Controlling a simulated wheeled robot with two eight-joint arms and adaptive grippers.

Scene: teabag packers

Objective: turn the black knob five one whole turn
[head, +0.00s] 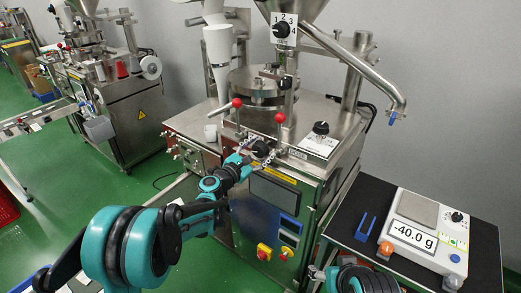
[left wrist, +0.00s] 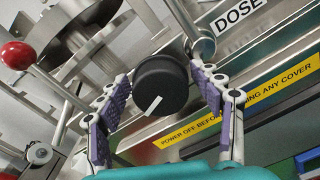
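A black knob (left wrist: 162,86) with a white pointer line sits on the machine front beside the DOSE label in the left wrist view. I take it as knob five, though no number shows on it. The pointer line slants from lower left to upper right. In the head view the knob (head: 261,148) is partly covered by my left gripper (head: 247,150). My left gripper (left wrist: 163,100) is open, one finger on each side of the knob, with a visible gap at the left finger. Whether the right finger touches the knob I cannot tell. My right gripper's fingers do not show.
Two red-ball levers (head: 237,103) rise near the left gripper. Another black knob (head: 320,128) sits on a white plate, and a numbered dial (head: 283,28) is above. A scale (head: 427,230) reading -40.0 g stands on the black side table (head: 350,225).

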